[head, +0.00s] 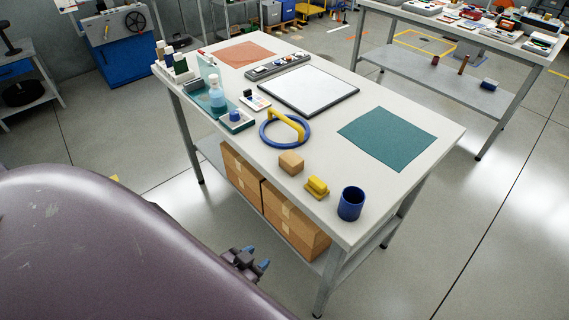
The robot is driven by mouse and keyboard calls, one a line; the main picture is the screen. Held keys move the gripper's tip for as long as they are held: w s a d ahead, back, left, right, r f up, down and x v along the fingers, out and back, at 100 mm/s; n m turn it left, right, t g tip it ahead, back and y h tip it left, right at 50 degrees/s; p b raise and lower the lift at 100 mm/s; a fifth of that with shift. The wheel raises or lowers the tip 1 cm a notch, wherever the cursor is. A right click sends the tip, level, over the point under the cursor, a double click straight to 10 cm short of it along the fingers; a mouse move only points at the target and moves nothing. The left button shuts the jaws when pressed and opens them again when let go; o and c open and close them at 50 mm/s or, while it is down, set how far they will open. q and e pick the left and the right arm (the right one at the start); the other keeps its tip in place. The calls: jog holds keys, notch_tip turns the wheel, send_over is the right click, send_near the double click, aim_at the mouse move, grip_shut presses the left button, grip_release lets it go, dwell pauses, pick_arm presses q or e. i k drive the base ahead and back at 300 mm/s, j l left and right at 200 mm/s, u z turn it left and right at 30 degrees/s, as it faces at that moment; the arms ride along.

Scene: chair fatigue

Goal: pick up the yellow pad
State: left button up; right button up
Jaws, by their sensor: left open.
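The yellow pad (316,188) lies on the white table top (330,210), near its front edge. It is a small yellow block with a raised part on top. My left gripper (257,258) is low in the picture, in front of the table and left of the pad, clear of it. Its blue-tipped fingers are apart, with nothing seen between them. My right gripper is out of the picture.
A tan block (291,163) and a dark blue cup (351,204) flank the pad. A blue ring (266,138) with a yellow arched handle lies behind. A green mat (388,138) lies right. Cardboard boxes (290,222) stand on the lower shelf.

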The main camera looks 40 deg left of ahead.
aim_at(317, 187)
jog(key=l+u, duration=0.15)
jog(key=u, duration=0.25)
jog(key=l+u, duration=0.2)
jog(key=u, duration=0.2)
jog(key=l+u, duration=0.2)
jog(key=u, duration=0.2)
jog(key=i, duration=0.05)
